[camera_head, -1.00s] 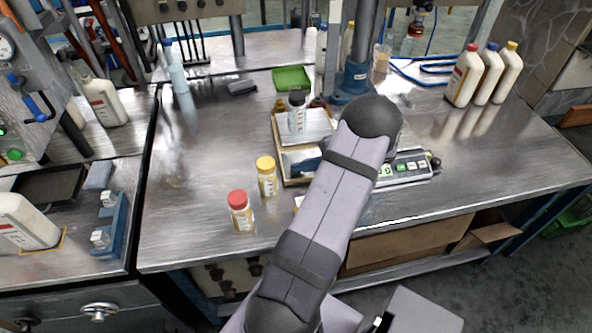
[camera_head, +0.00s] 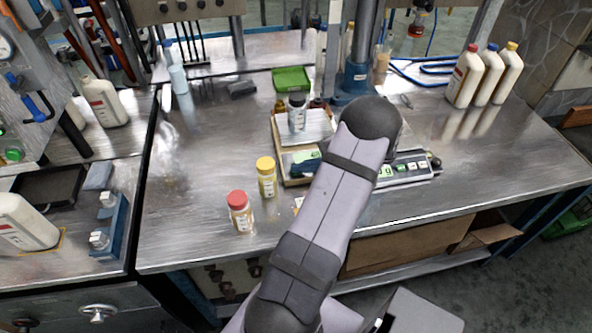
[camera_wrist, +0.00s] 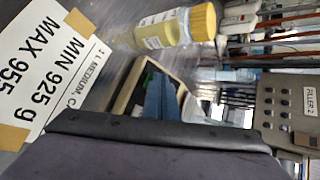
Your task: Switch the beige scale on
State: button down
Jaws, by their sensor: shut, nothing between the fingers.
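The beige scale (camera_head: 277,142) stands mid-table in the head view, with a metal pan on top. Its front display (camera_head: 297,157) shows green, partly hidden by my gripper. A clear bottle with a dark cap (camera_head: 297,114) stands upright on the pan. My gripper (camera_head: 304,168) has blue fingers, shut and empty, at the scale's front panel. Whether they touch it, I cannot tell. In the wrist view the blue fingers (camera_wrist: 158,97) lie over the scale's beige frame (camera_wrist: 127,90). My forearm hides the scale's right side.
A yellow-capped jar (camera_head: 267,178) and a red-capped jar (camera_head: 240,212) stand left of my arm. Another scale (camera_head: 408,168) with a lit display sits to the right. A green tray (camera_head: 291,79) and a blue column (camera_head: 355,75) are behind.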

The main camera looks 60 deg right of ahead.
jog(key=shift+s+a+r+p, duration=0.2)
jog(key=shift+r+p, duration=0.15)
jog(key=shift+r, duration=0.3)
jog(key=shift+r, duration=0.1)
jog(key=r+p, duration=0.1)
jog(key=a+r+p, duration=0.1)
jog(key=r, duration=0.1)
jog(key=s+r+p, duration=0.1)
jog(key=shift+s+a+r, duration=0.1)
jog(key=shift+a+r, duration=0.05)
jog(key=shift+r, duration=0.1)
dwell(0.8)
